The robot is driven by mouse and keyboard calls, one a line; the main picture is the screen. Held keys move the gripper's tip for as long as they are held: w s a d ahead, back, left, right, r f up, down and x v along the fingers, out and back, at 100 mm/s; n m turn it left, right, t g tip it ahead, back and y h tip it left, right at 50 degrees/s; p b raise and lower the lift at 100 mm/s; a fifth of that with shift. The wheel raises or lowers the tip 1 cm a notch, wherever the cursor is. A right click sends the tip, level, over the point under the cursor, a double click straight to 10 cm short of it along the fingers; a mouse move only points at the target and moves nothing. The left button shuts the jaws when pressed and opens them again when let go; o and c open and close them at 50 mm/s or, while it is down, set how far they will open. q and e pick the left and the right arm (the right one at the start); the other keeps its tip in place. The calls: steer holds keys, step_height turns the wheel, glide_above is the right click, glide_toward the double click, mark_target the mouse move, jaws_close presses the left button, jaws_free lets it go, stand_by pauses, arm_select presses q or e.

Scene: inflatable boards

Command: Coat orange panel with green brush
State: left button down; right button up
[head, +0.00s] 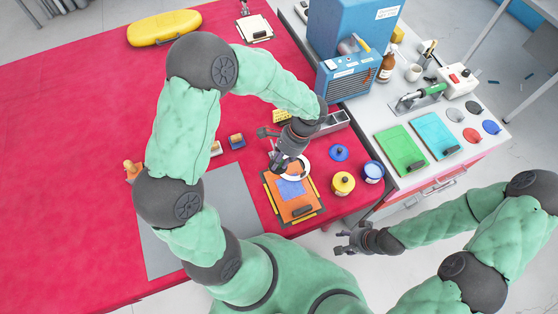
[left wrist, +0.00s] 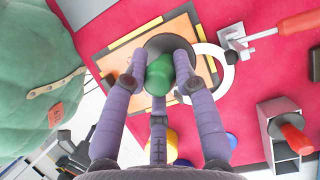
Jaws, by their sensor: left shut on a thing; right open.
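The orange panel (head: 305,202) lies at the front right of the red table, in a black-and-yellow frame. A blue-violet patch (head: 290,188) covers part of it, and a dark block sits on its near part. My left gripper (head: 284,158) is over the panel's far edge. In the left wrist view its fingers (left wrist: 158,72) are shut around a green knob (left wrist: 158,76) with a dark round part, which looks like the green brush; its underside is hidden. The orange panel (left wrist: 122,55) shows behind it. My right gripper (head: 348,241) is open and empty, off the table's front edge.
A white ring (head: 304,167) lies at the panel's far edge. A yellow jar (head: 343,184), blue jar (head: 374,171) and blue lid (head: 339,152) stand right of it. A grey bench holds green (head: 397,145) and cyan (head: 431,130) panels. The left red table is mostly clear.

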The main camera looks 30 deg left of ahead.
arm_select(q)
steer(key=shift+s+r+p, duration=0.1)
steer(key=shift+r+p, duration=0.8)
steer(key=shift+r, duration=0.55)
